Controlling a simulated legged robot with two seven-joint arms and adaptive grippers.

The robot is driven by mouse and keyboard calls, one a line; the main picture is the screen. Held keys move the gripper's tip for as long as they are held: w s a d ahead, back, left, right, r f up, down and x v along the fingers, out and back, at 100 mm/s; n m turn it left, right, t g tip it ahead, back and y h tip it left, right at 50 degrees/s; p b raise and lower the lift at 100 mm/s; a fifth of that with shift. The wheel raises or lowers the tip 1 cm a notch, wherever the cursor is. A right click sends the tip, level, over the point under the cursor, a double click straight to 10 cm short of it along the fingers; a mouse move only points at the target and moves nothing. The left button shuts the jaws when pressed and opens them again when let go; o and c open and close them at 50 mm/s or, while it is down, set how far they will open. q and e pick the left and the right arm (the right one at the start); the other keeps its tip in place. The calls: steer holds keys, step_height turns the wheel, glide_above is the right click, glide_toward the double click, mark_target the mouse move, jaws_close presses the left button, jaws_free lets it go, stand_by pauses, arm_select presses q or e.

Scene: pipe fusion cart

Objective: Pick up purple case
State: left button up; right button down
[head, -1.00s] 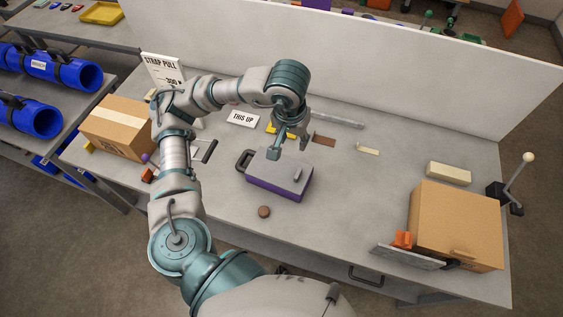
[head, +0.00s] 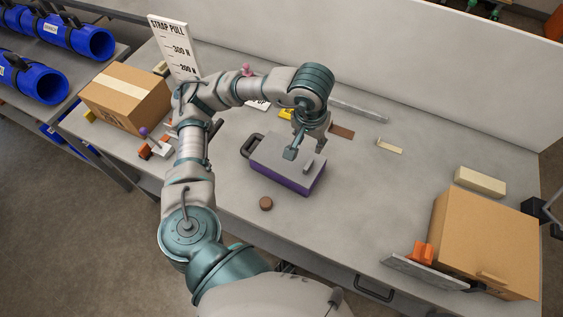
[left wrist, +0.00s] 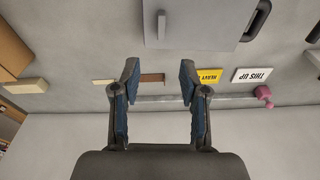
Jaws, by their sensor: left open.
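The purple case (head: 288,181) lies flat on the grey table, with a grey top, purple sides and a dark handle (head: 250,146) at its left end. A small raised grey piece sits on its top. My left gripper (head: 306,150) is open and empty, above the far side of the case in the head view. In the left wrist view, the case's grey top (left wrist: 200,22) fills the upper middle, with the handle at right. The open fingers (left wrist: 158,72) are below it in the picture, apart from it. My right gripper is in neither view.
A brown puck (head: 266,203) lies in front of the case. Cardboard boxes stand at left (head: 125,97) and right (head: 485,240). Behind the gripper are a brown strip (head: 341,131) and a grey bar (head: 358,109), before a white back panel (head: 400,60). The table right of the case is mostly clear.

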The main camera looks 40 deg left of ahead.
arm_select(q)
steer(key=b, duration=0.2)
glide_above(309, 164)
steer(key=s, duration=0.1)
steer(key=f, duration=1)
steer(key=shift+s+a+f, duration=0.1)
steer(key=shift+a+f, duration=0.2)
steer(key=shift+d+f, duration=0.3)
steer(key=shift+f, duration=0.1)
steer(key=f, duration=0.2)
steer(key=w+f, duration=0.1)
steer(key=f, duration=0.1)
steer(key=shift+w+f, duration=0.1)
steer(key=shift+f, duration=0.2)
steer(key=shift+a+f, duration=0.1)
steer(key=shift+a, duration=0.15)
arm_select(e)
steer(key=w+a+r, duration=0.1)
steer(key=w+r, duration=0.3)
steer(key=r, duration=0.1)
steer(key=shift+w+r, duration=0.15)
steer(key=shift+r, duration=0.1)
arm_select(q)
steer(key=shift+d, duration=0.2)
jaws_close()
